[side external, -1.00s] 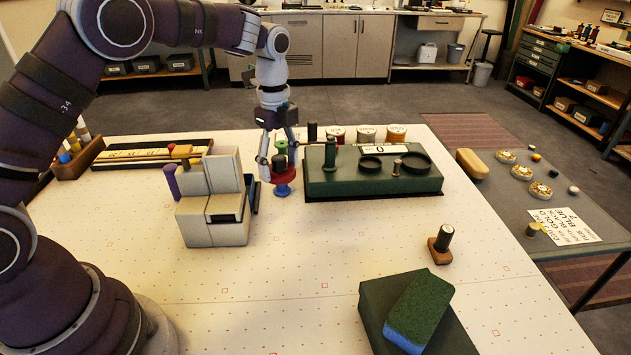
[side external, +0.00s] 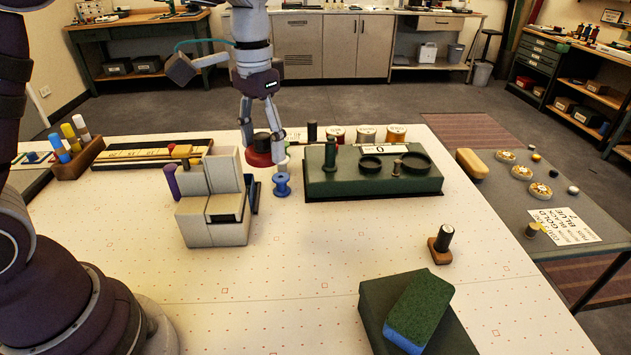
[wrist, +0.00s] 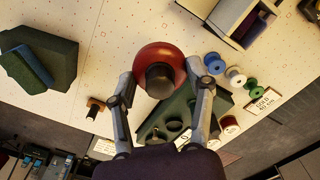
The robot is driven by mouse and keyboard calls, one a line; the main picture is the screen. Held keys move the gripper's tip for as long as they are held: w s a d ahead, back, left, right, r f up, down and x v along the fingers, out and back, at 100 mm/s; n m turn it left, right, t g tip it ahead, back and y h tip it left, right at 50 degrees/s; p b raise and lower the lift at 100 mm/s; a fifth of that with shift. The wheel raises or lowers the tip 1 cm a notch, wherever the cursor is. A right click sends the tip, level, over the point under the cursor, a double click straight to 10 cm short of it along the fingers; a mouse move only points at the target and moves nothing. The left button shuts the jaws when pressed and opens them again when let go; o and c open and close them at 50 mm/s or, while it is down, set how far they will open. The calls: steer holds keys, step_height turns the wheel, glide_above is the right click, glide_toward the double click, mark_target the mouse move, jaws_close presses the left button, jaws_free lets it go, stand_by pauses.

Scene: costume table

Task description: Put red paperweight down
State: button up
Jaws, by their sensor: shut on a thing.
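The red paperweight (side external: 254,159) is a round red disc with a dark knob on top. My gripper (side external: 262,142) is shut on it and holds it behind the grey stepped block, left of the green case. In the wrist view the red paperweight (wrist: 151,53) sits between the two fingers of my gripper (wrist: 161,76), its dark knob facing the camera. I cannot tell from the side view how high its underside is above the table.
A blue spool (side external: 282,184) stands close to the paperweight's right. The grey block (side external: 214,222) is just left and in front. The green case (side external: 374,182) is to the right. The white table's front middle is clear, with a small wood-based stand (side external: 439,250) and a green box (side external: 376,303) farther right.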

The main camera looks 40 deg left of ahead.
step_height(320, 180, up, 5)
steer(key=shift+f, duration=0.1)
steer(key=s+a+n, duration=0.4)
steer(key=a+n, duration=0.3)
steer(key=a, duration=0.2)
steer(key=n, duration=1.1)
glide_above(140, 248)
step_height(140, 248, down, 22)
steer(key=shift+a+f, duration=0.1)
steer(key=shift+f, duration=0.15)
steer(key=o, duration=1.2)
steer(key=shift+o, duration=0.2)
